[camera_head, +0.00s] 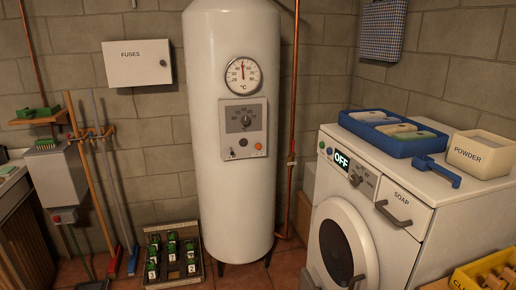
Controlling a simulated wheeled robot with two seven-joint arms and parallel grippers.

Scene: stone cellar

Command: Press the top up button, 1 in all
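A tall white water tank (206,100) stands upright in the middle of the view. A round thermometer (243,76) in °C is on its front, with the needle pointing nearly straight up. Low on the panel are an orange round button (258,146) and a small switch (232,153). The lettering there is too small to read, so I cannot tell which control is labelled top up. Neither of my grippers is in view.
A white washing machine (397,240) with a display (341,160) reading OFF stands at the right, with a blue tray (432,147) and a powder box (478,155) on top. A crate (201,266) of green-topped items is on the floor left of the tank. The tank's front is unobstructed.

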